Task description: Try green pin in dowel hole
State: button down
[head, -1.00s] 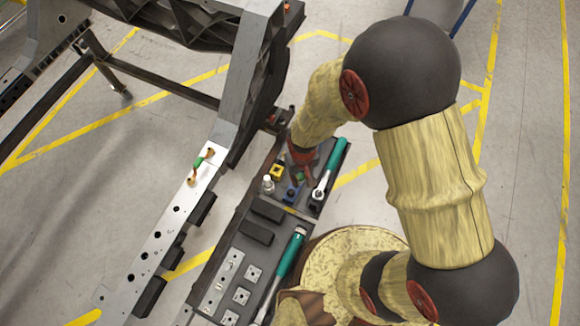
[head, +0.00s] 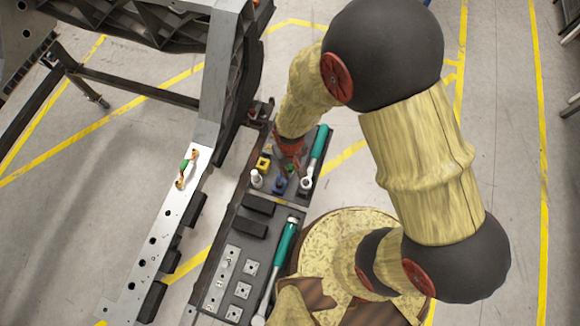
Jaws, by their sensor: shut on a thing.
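My gripper (head: 289,159) points down over the far end of the dark tool tray, its fingers small and partly hidden by my wrist. It is shut on a small green piece (head: 290,168), which looks like the green pin. I cannot tell whether the pin is clear of the tray. The light metal rail (head: 170,225) lies left of the tray and has several dark round holes, one of them here (head: 166,235). I cannot tell which is the dowel hole. The gripper is well to the right of the rail.
The tray (head: 262,213) also holds a yellow block (head: 263,163), a white bottle (head: 256,178), a blue piece (head: 280,185) and two green-handled tools (head: 319,148) (head: 286,246). A green-and-orange piece (head: 187,168) lies on the rail. The grey chassis frame (head: 215,80) rises behind.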

jog(key=shift+r+p, duration=1.75)
jog(key=shift+r, duration=0.6)
jog(key=shift+w+f, duration=0.1)
